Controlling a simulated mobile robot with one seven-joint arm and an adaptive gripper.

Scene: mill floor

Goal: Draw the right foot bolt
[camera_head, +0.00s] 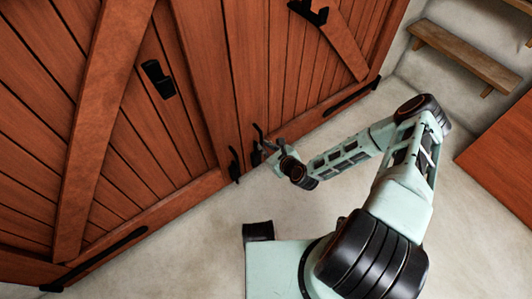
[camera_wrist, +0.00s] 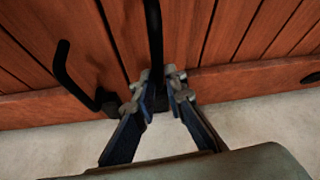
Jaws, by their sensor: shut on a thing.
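The right foot bolt (camera_head: 257,157) is a black metal piece low on the right door leaf (camera_head: 290,70), near the seam. In the wrist view its dark upright bar (camera_wrist: 154,35) runs down between my fingers. My gripper (camera_head: 268,147) is at this bolt, low above the floor. In the wrist view my gripper (camera_wrist: 159,92) is shut on the bar, with a fingertip on each side. The bar's lower end is partly hidden by the fingers. The left foot bolt (camera_head: 235,166), also black, stands close by on the left leaf, with a bent handle (camera_wrist: 66,72).
A black latch (camera_head: 158,80) is on the left leaf and another black fitting (camera_head: 308,12) is higher on the right leaf. Wooden steps (camera_head: 465,55) and a reddish-brown panel (camera_head: 505,150) stand at the right. The pale floor (camera_head: 170,255) before the doors is clear.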

